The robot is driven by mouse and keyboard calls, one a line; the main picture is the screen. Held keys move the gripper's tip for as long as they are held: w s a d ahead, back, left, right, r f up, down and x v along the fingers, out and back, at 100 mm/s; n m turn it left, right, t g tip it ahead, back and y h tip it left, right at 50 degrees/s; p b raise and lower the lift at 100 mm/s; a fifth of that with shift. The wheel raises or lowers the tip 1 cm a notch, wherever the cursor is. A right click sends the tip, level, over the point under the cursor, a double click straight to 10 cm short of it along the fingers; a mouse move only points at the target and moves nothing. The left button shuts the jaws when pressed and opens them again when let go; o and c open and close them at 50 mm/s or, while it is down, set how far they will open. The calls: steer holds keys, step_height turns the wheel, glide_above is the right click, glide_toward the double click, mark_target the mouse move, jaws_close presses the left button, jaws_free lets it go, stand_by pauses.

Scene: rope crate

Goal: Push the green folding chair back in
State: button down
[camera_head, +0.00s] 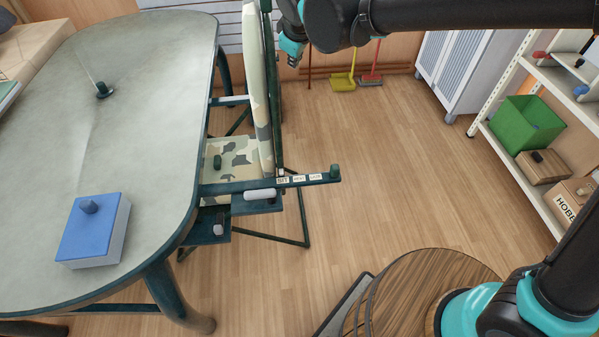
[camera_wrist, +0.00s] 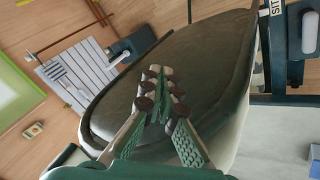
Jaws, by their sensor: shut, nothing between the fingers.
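The green folding chair stands at the right side of the table (camera_head: 140,60), its camouflage seat (camera_head: 240,152) partly at the table edge and its upright backrest (camera_head: 256,75) facing right. A dark green rail (camera_head: 300,181) with small labels and a knob runs across its near side.
A blue-topped box (camera_head: 95,230) sits on the table. A shelf with a green bin (camera_head: 525,125) stands at the right, a grey cabinet (camera_head: 460,60) behind it. Yellow and red dustpans (camera_head: 343,82) lean at the back wall. The floor (camera_head: 390,160) right of the chair is clear.

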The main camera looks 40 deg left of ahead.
step_height(320, 180, up, 6)
stand_by(1.9)
steer(key=shift+d+r, duration=0.1)
steer(key=shift+d, duration=0.05)
